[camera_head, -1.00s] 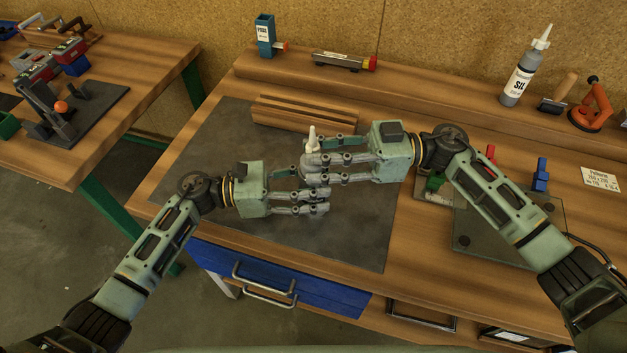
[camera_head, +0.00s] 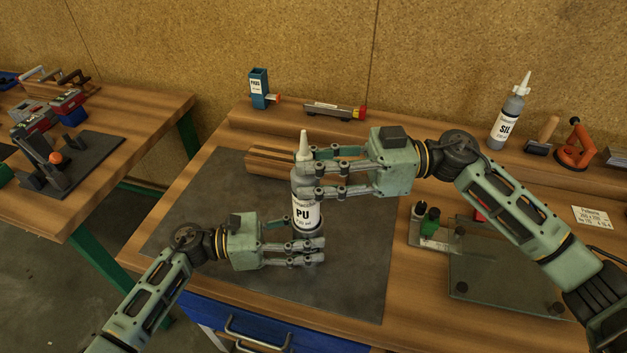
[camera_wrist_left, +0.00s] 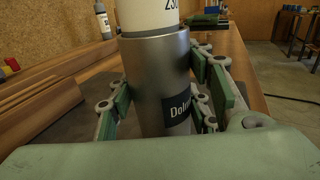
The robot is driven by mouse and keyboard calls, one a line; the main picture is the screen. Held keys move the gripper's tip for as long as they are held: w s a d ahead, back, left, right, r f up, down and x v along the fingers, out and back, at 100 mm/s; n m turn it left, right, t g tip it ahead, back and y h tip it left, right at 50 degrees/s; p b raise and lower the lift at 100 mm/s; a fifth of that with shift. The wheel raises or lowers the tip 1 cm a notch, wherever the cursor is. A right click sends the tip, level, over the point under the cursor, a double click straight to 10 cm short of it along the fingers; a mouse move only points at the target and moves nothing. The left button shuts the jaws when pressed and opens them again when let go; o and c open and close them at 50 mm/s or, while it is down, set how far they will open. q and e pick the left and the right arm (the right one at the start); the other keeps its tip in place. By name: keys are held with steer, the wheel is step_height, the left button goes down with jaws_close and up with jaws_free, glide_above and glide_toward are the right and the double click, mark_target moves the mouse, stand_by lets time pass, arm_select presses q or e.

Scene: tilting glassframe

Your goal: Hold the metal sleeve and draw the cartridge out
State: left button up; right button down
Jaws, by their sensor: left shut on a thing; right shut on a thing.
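The cartridge (camera_head: 306,212), white-labelled "PU" with a pale nozzle, stands upright in the head view. My right gripper (camera_head: 317,172) is shut around its upper part, below the nozzle. The metal sleeve shows clearly in the left wrist view (camera_wrist_left: 155,80), grey with a dark label. My left gripper (camera_head: 318,250) is shut on the sleeve, its green finger pads on both sides. The cartridge rises from the sleeve's top, with much of its label exposed. Its lower end is hidden, so I cannot tell how deep it sits.
A dark mat (camera_head: 215,215) lies under my grippers. Wooden strips (camera_head: 268,163) lie behind the cartridge. A glass plate (camera_head: 505,275) with clamps lies to the right. A "SIL" bottle (camera_head: 507,122) stands on the back ledge. The mat's left part is clear.

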arm_select(q)
steer(key=o, duration=1.3)
steer(key=shift+o, duration=0.2)
